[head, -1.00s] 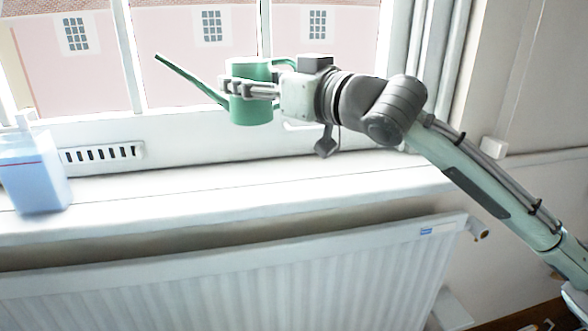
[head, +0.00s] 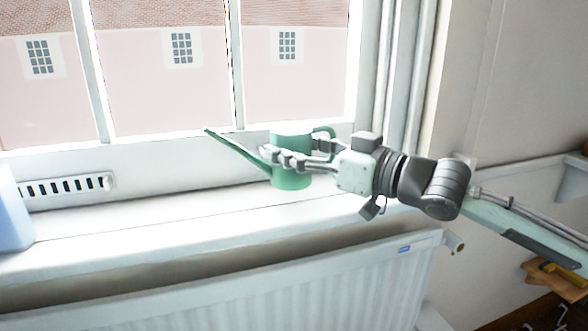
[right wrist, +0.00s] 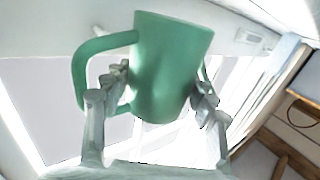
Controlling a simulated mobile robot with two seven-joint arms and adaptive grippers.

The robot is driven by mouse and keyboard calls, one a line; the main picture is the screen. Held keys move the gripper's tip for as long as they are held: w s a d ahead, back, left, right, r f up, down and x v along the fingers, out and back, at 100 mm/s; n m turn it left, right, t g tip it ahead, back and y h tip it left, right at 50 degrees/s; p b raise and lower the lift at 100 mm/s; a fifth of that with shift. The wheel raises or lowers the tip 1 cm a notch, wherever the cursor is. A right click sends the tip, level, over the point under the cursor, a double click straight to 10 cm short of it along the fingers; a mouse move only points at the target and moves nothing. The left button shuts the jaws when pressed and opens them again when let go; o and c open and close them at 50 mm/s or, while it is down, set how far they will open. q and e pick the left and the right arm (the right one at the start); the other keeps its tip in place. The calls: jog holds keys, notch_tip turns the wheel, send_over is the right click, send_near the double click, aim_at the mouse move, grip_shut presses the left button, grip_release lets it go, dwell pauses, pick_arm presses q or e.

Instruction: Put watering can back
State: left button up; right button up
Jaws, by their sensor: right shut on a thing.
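The green watering can (head: 291,182) is in the head view, upright over the white window sill (head: 150,222), its long spout pointing up and left and its handle on the right. I cannot tell whether its base touches the sill. My right gripper (head: 290,160) comes from the right and is shut around the can's body. In the right wrist view the can (right wrist: 172,65) fills the middle between the two fingers (right wrist: 160,95), with its handle loop on the left. My left gripper is not in view.
A pale blue container (head: 12,215) stands on the sill at the far left. The window frame with a slotted vent (head: 65,186) is behind the sill. A white radiator (head: 230,290) is below. The sill between container and can is clear.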

aim_at(308, 175)
notch_tip(308, 175, down, 4)
jog(key=shift+r, duration=0.2)
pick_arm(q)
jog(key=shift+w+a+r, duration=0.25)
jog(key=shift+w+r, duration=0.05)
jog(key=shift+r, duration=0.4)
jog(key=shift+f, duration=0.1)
pick_arm(e)
jog(key=shift+f, duration=0.1)
jog(key=o, duration=1.5)
jog(key=shift+f, duration=0.1)
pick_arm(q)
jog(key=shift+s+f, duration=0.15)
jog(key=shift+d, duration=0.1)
